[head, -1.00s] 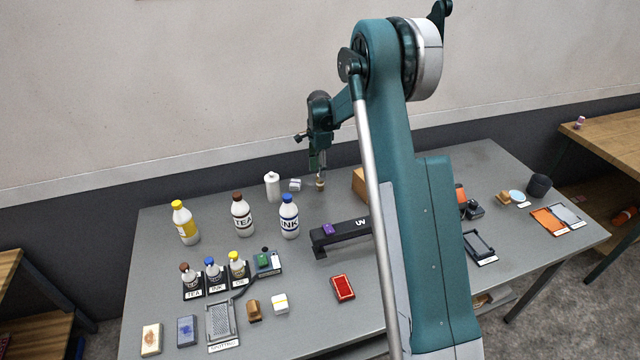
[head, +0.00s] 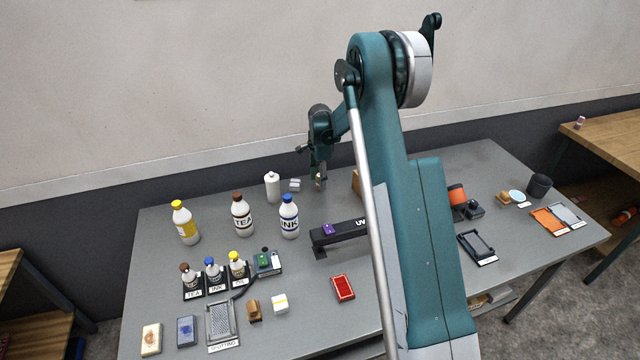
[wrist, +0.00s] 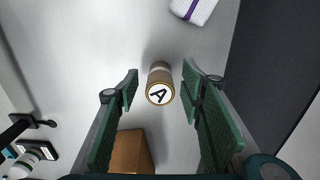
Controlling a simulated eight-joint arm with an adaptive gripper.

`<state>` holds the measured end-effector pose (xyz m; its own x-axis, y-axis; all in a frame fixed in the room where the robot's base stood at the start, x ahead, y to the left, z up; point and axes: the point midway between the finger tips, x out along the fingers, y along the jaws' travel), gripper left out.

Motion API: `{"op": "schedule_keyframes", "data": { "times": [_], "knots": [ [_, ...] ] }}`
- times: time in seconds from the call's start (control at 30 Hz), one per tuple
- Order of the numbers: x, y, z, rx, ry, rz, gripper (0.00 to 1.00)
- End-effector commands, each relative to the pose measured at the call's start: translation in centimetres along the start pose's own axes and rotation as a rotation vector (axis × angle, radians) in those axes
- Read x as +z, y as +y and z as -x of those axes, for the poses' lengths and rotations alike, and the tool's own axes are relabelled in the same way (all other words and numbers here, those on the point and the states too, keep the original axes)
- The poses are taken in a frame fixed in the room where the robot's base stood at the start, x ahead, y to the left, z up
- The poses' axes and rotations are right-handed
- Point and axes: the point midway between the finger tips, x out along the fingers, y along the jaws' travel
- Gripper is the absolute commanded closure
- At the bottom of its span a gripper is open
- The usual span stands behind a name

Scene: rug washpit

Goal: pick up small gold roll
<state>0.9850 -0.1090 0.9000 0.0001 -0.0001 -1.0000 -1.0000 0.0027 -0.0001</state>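The small gold roll (wrist: 160,84) stands upright on the grey table, its white top marked with a dark letter A facing the camera in the wrist view. My gripper (wrist: 160,92) is open, with one green finger pad on each side of the roll and a gap on both sides. In the head view the roll (head: 319,182) shows at the tip of my gripper (head: 319,178), partly covered by the fingers. Whether the fingertips reach below the roll's top is hard to tell.
A white block with a purple stripe (wrist: 194,8) lies near the roll. A tan box (wrist: 131,152) stands on the other side. In the head view a white bottle (head: 272,187) stands left of the roll, and a black UV lamp bar (head: 345,232) is in front.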

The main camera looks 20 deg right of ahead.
Motion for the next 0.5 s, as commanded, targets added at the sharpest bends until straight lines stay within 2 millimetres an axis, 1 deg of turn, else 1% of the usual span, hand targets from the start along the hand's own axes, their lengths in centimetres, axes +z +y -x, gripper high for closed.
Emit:
{"op": "schedule_keyframes", "data": {
  "times": [0.3, 0.33, 0.5],
  "knots": [
    [0.00, 0.00, 0.01, 0.000, 0.000, 0.000, 0.61],
    [0.00, 0.00, 0.01, 0.000, 0.000, 0.000, 0.63],
    [-0.01, 0.00, 0.01, 0.000, 0.000, 0.000, 0.85]
  ]
}}
